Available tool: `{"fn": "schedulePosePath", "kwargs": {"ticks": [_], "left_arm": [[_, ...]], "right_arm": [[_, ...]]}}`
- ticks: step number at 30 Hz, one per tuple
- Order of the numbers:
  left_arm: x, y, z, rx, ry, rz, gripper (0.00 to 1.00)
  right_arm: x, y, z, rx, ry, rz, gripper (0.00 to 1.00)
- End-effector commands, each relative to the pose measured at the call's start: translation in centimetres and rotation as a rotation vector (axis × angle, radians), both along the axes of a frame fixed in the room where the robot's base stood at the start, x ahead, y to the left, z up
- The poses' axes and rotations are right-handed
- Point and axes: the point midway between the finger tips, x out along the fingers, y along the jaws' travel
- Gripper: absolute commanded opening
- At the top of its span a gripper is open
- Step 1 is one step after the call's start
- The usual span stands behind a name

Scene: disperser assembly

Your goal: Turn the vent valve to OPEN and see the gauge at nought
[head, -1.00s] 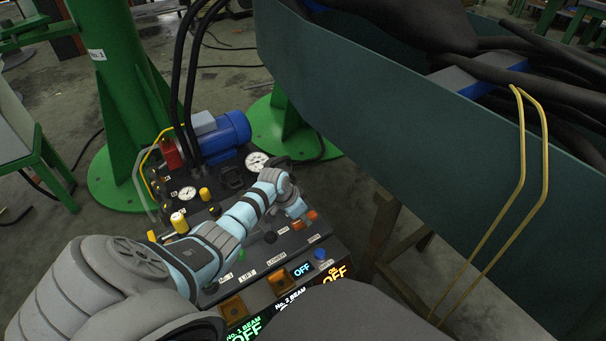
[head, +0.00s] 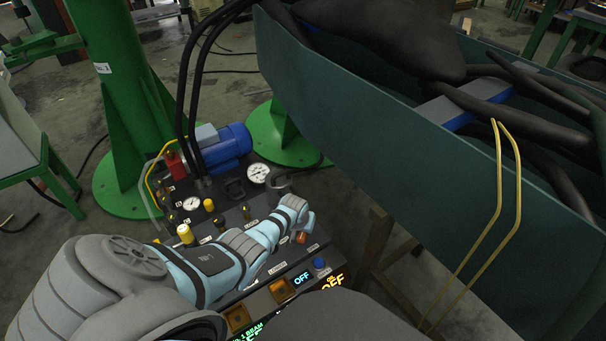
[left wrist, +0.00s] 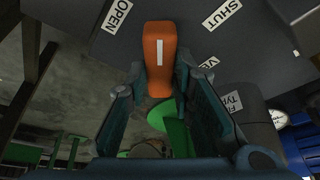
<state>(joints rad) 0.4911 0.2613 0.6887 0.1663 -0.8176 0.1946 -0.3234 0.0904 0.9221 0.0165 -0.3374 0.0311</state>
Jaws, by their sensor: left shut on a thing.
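The orange vent valve handle (left wrist: 160,60), with a white line on it, sits between the fingers of my left gripper (left wrist: 160,85) in the left wrist view. The fingers are shut on it. The white line runs up and down in that picture, between the OPEN label (left wrist: 117,15) on the left and the SHUT label (left wrist: 222,13) on the right. In the head view my left gripper (head: 302,226) is over the right side of the console. The large gauge (head: 258,173) and small gauge (head: 191,203) face up; their needles are too small to read. My right gripper is not in view.
The console carries yellow knobs (head: 185,234), a blue button (head: 319,263) and lit OFF displays (head: 301,279). A blue motor (head: 227,147) and black hoses (head: 190,90) stand behind. A large green trough (head: 370,130) rises close on the right.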

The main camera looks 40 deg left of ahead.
Motion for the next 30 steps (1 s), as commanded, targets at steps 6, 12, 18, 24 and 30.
{"fn": "schedulePosePath", "kwargs": {"ticks": [6,12,18,24,30], "left_arm": [[0.1,-0.2,0.0,0.000,0.000,0.199,0.00],[0.2,-0.3,-0.2,0.000,0.000,0.389,0.00],[0.3,-0.3,-0.3,-0.001,-0.002,0.575,0.00],[0.3,-0.3,-0.3,0.000,-0.001,0.735,0.00],[0.4,-0.4,-0.2,-0.001,-0.001,0.847,0.00]], "right_arm": [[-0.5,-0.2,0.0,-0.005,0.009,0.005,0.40],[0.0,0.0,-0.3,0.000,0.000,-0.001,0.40],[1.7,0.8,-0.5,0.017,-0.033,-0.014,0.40],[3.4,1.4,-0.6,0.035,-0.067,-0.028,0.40],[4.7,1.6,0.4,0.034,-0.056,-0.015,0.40]]}}
